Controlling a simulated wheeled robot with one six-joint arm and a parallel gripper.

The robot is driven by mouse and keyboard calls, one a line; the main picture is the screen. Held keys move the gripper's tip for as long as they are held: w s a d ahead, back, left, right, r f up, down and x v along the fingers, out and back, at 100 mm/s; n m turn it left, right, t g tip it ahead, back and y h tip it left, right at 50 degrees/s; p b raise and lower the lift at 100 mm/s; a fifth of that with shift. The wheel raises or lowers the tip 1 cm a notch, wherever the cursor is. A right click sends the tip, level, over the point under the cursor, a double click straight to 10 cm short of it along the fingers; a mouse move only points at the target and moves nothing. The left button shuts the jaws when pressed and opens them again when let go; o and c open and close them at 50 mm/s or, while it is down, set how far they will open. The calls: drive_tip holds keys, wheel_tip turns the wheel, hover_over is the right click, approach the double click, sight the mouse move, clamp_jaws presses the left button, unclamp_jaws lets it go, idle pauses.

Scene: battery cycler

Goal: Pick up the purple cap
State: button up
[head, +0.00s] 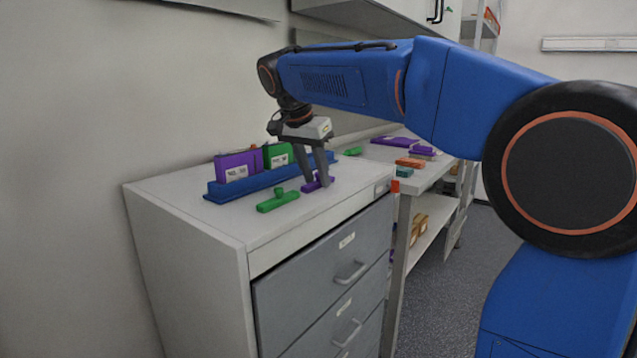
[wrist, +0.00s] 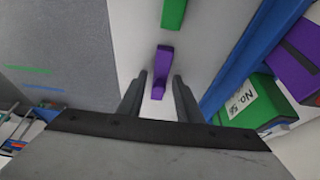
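The purple cap (head: 311,187) lies on the white cabinet top, partly hidden by my fingers in the head view. In the wrist view the purple cap (wrist: 163,58) is a long bar with a knob at its near end. My gripper (head: 317,183) points down at it and is open. In the wrist view my gripper (wrist: 159,79) has one finger on each side of the cap's near part, with gaps showing between fingers and cap. I cannot tell how high the tips are above the top.
A green cap (head: 278,201) lies beside the purple one. Behind them a blue rack (head: 230,190) holds a purple box (head: 238,166) and a green box (head: 277,155). The cabinet's front edge is close. A bench (head: 424,175) with coloured parts stands to the right.

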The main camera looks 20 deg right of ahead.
clamp_jaws()
